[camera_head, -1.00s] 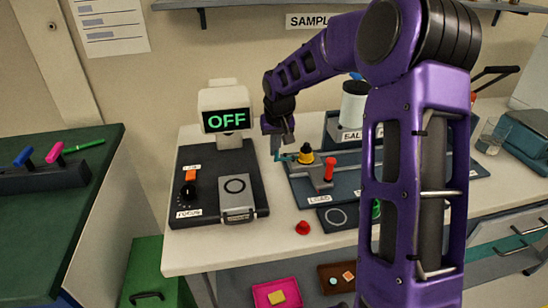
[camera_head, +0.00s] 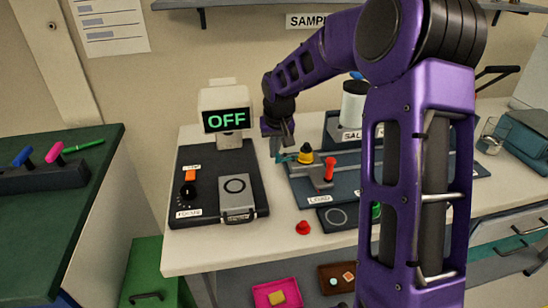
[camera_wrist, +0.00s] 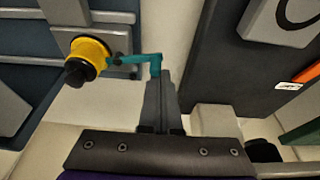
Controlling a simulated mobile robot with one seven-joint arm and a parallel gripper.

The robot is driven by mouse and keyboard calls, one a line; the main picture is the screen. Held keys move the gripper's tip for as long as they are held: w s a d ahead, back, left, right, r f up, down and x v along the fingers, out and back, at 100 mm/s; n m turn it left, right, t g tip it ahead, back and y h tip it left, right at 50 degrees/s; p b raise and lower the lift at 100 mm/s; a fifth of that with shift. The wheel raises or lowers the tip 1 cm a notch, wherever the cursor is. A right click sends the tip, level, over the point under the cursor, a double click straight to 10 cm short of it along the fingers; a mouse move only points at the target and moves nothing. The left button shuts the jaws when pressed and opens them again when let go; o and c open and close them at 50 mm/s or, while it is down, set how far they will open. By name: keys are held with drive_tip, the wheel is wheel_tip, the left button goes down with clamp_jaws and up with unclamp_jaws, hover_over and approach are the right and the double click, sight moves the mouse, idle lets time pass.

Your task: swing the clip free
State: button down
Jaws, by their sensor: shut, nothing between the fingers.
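The teal clip (camera_wrist: 140,60) is a thin bent arm that reaches out sideways from beside the yellow and black knob (camera_wrist: 88,55). In the head view the clip (camera_head: 287,157) shows as a small teal piece left of the yellow knob (camera_head: 306,155), on the dark blue plate (camera_head: 300,187). My gripper (camera_wrist: 160,76) is shut and empty. Its fingertips are right at the clip's bent free end; I cannot tell whether they touch. In the head view my gripper (camera_head: 281,150) points down at the plate's left edge.
A red-handled lever (camera_head: 328,170) stands right of the knob. A black instrument base (camera_head: 222,185) with a screen reading OFF (camera_head: 226,120) is at the left. A red knob (camera_head: 303,227) lies on the bench front. A pale gap of bench separates plate and base.

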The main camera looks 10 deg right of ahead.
drive_tip(key=shift+s, duration=0.7)
drive_tip(key=shift+d, duration=0.1)
drive_tip(key=shift+s+d, duration=0.15)
drive_tip(key=shift+s, duration=0.6)
drive_tip(key=shift+s+d, duration=0.4)
drive_tip(key=shift+s, duration=0.1)
